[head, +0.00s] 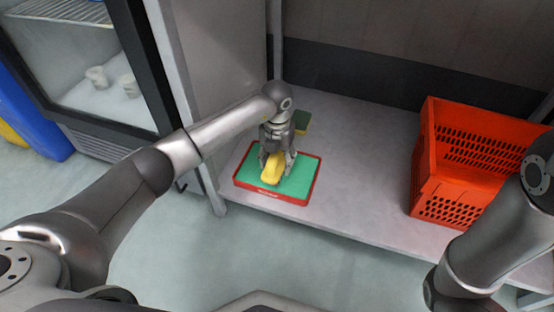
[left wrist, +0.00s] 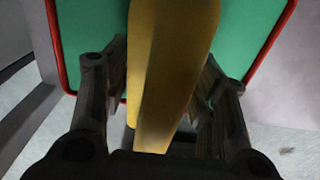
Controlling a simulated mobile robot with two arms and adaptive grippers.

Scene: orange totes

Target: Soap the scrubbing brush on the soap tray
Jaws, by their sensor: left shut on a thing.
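The soap tray (head: 298,184) is a flat green tray with a red rim near the front left of the shelf. The yellow scrubbing brush (head: 272,168) is over the tray's middle. My left gripper (head: 276,162) is shut on the brush from above. In the left wrist view the brush (left wrist: 172,65) runs lengthwise between the two fingers (left wrist: 160,100), with the green tray surface (left wrist: 95,40) behind it. I cannot tell whether the brush's underside touches the tray. My right arm shows at the right edge, but its gripper is not in view.
A dark green block with a yellowish side (head: 301,121) lies behind the tray. An orange tote (head: 428,165) stands on the right of the shelf (head: 360,150), with bare shelf between it and the tray. A glass-door cabinet (head: 95,75) stands at the left.

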